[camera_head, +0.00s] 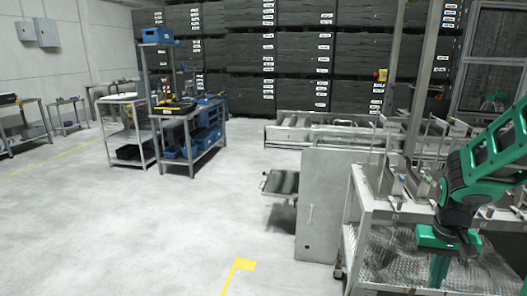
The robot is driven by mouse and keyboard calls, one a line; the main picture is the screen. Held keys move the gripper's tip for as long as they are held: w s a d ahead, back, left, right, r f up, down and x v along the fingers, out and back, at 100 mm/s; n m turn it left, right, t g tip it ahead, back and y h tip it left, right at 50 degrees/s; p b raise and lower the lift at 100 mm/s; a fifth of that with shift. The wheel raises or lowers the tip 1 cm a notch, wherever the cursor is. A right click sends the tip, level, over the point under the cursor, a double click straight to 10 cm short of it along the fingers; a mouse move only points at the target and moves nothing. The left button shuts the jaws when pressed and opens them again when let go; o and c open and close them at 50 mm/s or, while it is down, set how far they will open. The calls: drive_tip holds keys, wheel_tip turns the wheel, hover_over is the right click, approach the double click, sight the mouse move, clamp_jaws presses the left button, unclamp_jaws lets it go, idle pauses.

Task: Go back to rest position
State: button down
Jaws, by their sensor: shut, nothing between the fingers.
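My arm reaches in from the right edge in green and dark grey. My gripper (440,268) points down at the lower right, over the metal cart (383,214). Its green fingers look close together with nothing visible held between them. The lower fingertips are near the bottom edge of the picture, in front of the cart's lower patterned metal shelf. I cannot tell whether they touch the cart.
Metal holders (385,183) stand on the cart's top, close to my arm. A grey panel (322,207) and a roller conveyor (310,130) lie left and behind. A workbench with blue bins (205,140) stands farther back. The floor (150,225) at left is clear.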

drive_tip(key=s+a+r, duration=0.3)
drive_tip(key=s+r, duration=0.1)
drive_tip(key=s, duration=0.4)
drive_tip(key=s+a+r+m+y, duration=0.1)
drive_tip(key=s+a+r, duration=0.2)
drive_tip(key=s+r, duration=0.2)
drive_tip(key=s, duration=0.3)
drive_tip(key=shift+a+y, duration=0.15)
drive_tip(key=shift+y, duration=0.15)
drive_tip(key=shift+s, duration=0.1)
